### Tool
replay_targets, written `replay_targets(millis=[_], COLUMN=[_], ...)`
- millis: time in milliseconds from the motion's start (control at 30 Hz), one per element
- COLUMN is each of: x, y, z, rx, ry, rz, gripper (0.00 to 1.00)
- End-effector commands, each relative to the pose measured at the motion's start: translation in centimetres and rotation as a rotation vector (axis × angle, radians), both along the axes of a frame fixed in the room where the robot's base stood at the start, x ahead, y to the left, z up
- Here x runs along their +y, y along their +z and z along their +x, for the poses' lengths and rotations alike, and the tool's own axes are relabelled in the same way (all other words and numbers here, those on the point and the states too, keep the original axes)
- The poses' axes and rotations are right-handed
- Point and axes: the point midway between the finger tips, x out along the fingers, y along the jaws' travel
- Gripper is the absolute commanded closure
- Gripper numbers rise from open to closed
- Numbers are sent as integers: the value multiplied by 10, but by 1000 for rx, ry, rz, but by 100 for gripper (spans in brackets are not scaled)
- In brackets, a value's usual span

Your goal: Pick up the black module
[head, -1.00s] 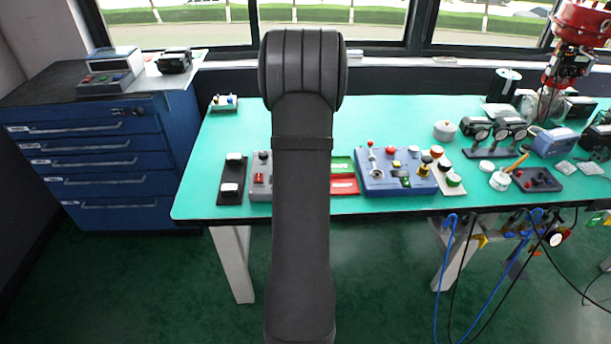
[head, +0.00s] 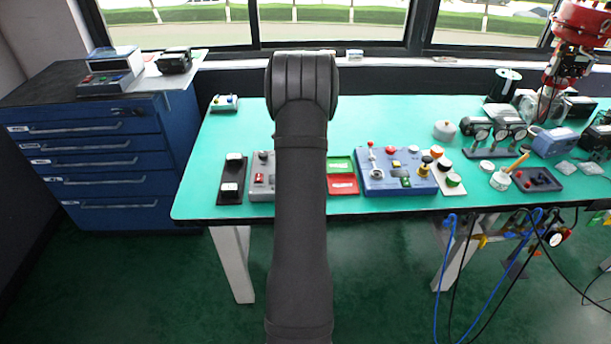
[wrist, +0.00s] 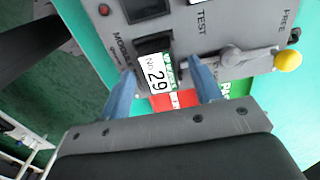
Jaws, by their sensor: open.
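The black module (wrist: 155,43) shows in the wrist view, with a white and green label (wrist: 158,73) reading "No 29" on its near side. It is at the grey test panel (wrist: 215,25), near the panel's edge. My gripper (wrist: 162,70) is open, with one blue finger to the left of the module and one to the right. I cannot tell whether either finger touches it. In the head view my arm hides the gripper, the module and part of the grey panel (head: 259,180).
A yellow-knobbed lever (wrist: 287,61) stands on the panel to the right. A red tray (head: 343,184) and a green tray (head: 341,164) lie beside the panel. A blue-grey control box (head: 397,181) is further right. A black holder (head: 231,193) with white-labelled pieces is left.

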Motion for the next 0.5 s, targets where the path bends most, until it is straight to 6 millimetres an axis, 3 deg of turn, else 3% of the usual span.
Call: replay_targets(millis=[100,333,500], x=[-1,-1,-1], y=[-15,-17,-17], z=[0,0,0], rx=[2,0,0], ry=[0,0,0], rz=[0,0,0], gripper=[42,42,75])
